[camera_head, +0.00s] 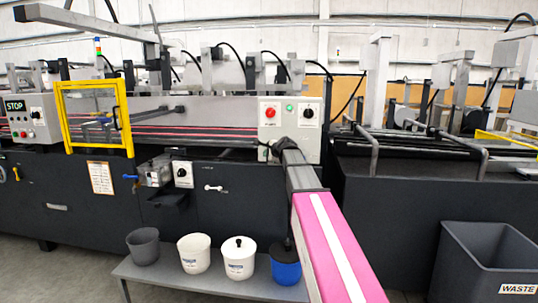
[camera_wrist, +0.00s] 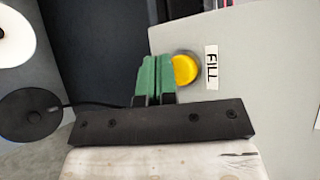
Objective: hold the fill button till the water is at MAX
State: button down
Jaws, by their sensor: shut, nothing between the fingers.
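The round yellow fill button (camera_wrist: 185,69) sits on a light grey panel in the wrist view, with a "FILL" label (camera_wrist: 211,67) beside it. My gripper's green fingers (camera_wrist: 156,76) are shut and empty, right at the button's left edge. They overlap the button in the picture; I cannot tell whether they press it. In the head view my gripper (camera_head: 273,150) is a dark shape at the lower part of the grey control box (camera_head: 308,148), and the button does not show there. No water, gauge or MAX mark can be made out.
A low grey bench (camera_head: 205,284) holds a grey pot (camera_head: 143,246), white pots and a blue pot (camera_head: 286,270). A grey waste bin (camera_head: 480,262) stands at the right. A yellow guard frame (camera_head: 61,120) is on the machine's left. Free floor lies at the lower left.

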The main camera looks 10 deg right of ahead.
jog(key=s, duration=0.1)
jog(key=s+a, duration=0.1)
jog(key=s, duration=0.2)
jog(key=shift+s+a, duration=0.3)
jog(key=shift+s, duration=0.1)
jog(key=s+f+n+g+h, duration=0.1)
jog(key=s+f+n+g, duration=0.15)
jog(key=s+f, duration=0.4)
jog(key=s+a+f+n+g, duration=0.1)
jog(key=s+f+n+g, duration=0.2)
jog(key=f, duration=0.7)
jog(key=s+f+n+g+h, duration=0.1)
jog(key=s+f+n, duration=0.2)
jog(key=s+f, duration=0.4)
jog(key=s+d+f+n+g+h, duration=0.1)
jog(key=s+f+n+g, duration=0.4)
jog(key=s+f, duration=1)
jog(key=s+n+h, duration=0.1)
jog(key=s+n, duration=0.2)
jog(key=shift+s+d+f+n+h, duration=0.15)
jog(key=shift+s+d+n+h, duration=0.2)
jog(key=shift+d+h, duration=0.05)
jog(key=shift+g, duration=0.25)
